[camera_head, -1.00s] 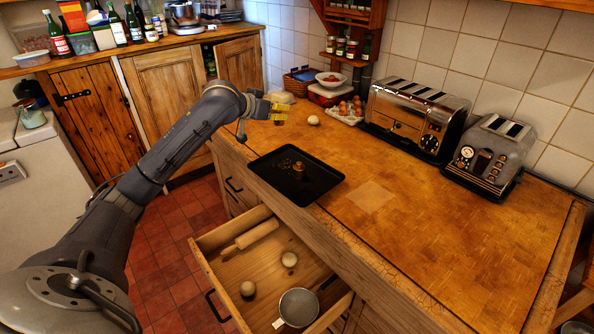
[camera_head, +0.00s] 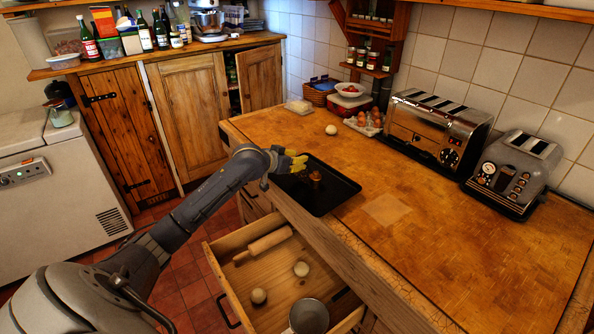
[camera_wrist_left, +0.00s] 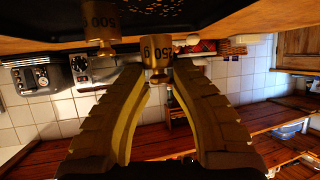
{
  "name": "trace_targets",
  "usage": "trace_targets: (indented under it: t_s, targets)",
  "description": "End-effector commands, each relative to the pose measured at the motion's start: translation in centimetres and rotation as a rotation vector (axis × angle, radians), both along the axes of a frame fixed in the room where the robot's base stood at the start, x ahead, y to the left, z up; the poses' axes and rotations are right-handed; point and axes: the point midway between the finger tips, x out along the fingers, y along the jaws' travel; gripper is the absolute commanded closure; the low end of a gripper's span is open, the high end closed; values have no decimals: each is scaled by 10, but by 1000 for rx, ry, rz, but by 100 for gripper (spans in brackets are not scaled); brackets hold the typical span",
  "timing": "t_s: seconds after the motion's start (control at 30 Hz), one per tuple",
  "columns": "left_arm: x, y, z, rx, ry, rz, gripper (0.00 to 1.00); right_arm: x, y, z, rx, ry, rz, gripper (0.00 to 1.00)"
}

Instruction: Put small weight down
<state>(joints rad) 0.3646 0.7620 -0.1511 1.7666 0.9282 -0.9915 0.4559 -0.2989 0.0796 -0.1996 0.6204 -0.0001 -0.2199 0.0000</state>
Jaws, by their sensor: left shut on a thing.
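In the head view my left gripper (camera_head: 294,163) is over the tray's far left part, and the large weight (camera_head: 315,178) stands near the tray's middle. The small weight is not clearly seen in the head view. I cannot tell whether its base touches the tray. My right gripper is not in view.
An open drawer (camera_head: 290,283) below the counter holds a rolling pin (camera_head: 264,245), two round items and a pan (camera_head: 308,316). Two toasters (camera_head: 432,128) (camera_head: 513,172) stand by the wall. The counter right of the tray is mostly clear.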

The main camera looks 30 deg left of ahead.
Motion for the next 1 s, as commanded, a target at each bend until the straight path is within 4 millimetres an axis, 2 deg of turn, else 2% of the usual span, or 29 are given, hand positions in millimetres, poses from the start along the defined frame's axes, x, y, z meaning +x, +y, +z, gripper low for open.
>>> trace_targets:
  t_s: [0.17,0.4,0.8,0.83,1.0]
  targets:
    - [0,0,-12,0,1,0,100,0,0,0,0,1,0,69]
    - [0,0,-40,-1,0,0,100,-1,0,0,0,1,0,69]
    - [0,0,-44,0,-1,0,100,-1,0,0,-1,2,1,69]
    - [0,0,-44,1,0,0,71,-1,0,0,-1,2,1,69]
    - [0,0,-44,1,1,0,52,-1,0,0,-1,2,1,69]
